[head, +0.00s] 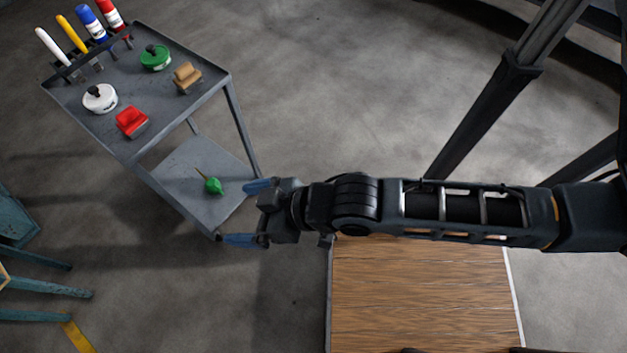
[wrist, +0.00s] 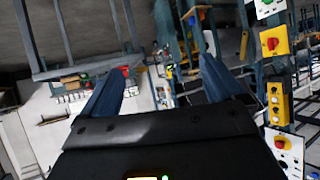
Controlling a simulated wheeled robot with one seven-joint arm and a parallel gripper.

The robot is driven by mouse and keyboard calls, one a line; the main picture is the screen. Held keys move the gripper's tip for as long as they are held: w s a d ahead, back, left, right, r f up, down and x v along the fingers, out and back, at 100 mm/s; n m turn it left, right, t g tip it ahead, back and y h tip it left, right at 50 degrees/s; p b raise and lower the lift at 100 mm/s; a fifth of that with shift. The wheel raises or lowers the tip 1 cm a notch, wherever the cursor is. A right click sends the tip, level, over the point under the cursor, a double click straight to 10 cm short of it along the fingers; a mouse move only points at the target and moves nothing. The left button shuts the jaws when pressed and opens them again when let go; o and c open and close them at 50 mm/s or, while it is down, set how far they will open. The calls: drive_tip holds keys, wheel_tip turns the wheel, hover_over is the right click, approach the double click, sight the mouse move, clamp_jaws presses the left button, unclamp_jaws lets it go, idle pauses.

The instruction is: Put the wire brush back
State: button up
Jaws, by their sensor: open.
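My gripper (head: 251,213) is open and empty, its two blue fingers pointing left beside the grey cart (head: 160,148). In the wrist view the two blue fingers are spread apart with nothing between them. No thing shows clearly as a wire brush. A tan block-shaped tool (head: 187,76) and a red one (head: 131,121), each with a greyish underside, lie on the cart's top tray. A green tool with a thin spike (head: 212,185) lies on the lower shelf, left of my fingers. I cannot tell which of these, if any, is the wire brush.
The top tray also holds a green round tin (head: 155,57) and a white one (head: 100,98). A rack (head: 75,66) at its far edge holds several coloured handles. A wooden board (head: 425,300) lies below my arm. Teal furniture (head: 45,290) stands at lower left.

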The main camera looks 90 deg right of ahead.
drive_tip(key=s+a+r+n+t+y, duration=0.1)
drive_tip(key=s+r+n+t, duration=0.1)
drive_tip(key=s+r, duration=1)
wheel_tip(320, 180, up, 3)
drive_tip(key=shift+s+a+f+t, duration=0.2)
drive_tip(key=shift+a+t, duration=0.1)
drive_tip(key=shift+t, duration=0.2)
drive_tip(key=shift+c, duration=0.3)
idle(1.0)
